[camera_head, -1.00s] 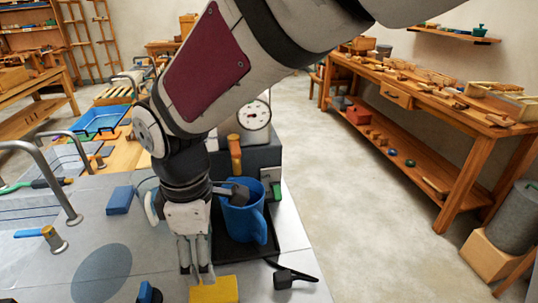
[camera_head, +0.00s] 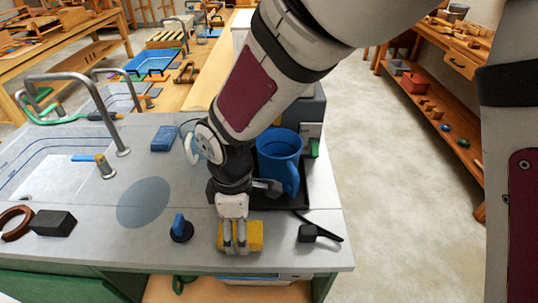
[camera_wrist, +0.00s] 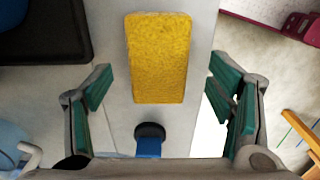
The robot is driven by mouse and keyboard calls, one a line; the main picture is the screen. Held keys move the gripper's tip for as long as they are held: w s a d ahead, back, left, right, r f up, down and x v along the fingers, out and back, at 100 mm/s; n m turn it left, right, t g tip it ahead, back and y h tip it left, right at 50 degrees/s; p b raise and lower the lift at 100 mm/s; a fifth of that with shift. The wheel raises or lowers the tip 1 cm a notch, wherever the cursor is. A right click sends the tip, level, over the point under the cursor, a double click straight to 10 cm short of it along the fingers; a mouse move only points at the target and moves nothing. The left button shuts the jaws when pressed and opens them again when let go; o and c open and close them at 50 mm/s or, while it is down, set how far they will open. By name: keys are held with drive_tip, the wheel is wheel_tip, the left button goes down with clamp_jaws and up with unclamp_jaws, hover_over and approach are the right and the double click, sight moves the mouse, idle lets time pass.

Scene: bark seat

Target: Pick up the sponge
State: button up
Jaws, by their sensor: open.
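The sponge is a yellow, rough-textured block (camera_head: 255,236) lying flat near the front edge of the grey counter. In the wrist view the sponge (camera_wrist: 158,58) lies lengthwise between and beyond my open fingers, with clear room on both sides. My gripper (camera_head: 235,250) points down at the sponge in the head view, and its fingers cover part of the sponge's left side. In the wrist view my gripper (camera_wrist: 162,82) has its green-padded fingers spread wide, with nothing between them touching the pads. Its exact height above the sponge is hard to tell.
A blue-handled black knob (camera_head: 180,228) stands just left of the sponge. A blue mug (camera_head: 281,155) stands on a black tray (camera_head: 322,190) behind. A black brush-like tool (camera_head: 310,233) lies to the right. A blue block (camera_head: 164,138) lies farther back. The counter's front edge is close.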

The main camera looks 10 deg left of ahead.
wheel_tip(320, 180, down, 4)
drive_tip(key=shift+w+r, duration=0.1)
drive_tip(key=shift+r, duration=0.15)
drive_tip(key=c, duration=1)
drive_tip(key=shift+c, duration=0.2)
drive_tip(key=shift+r, duration=0.15)
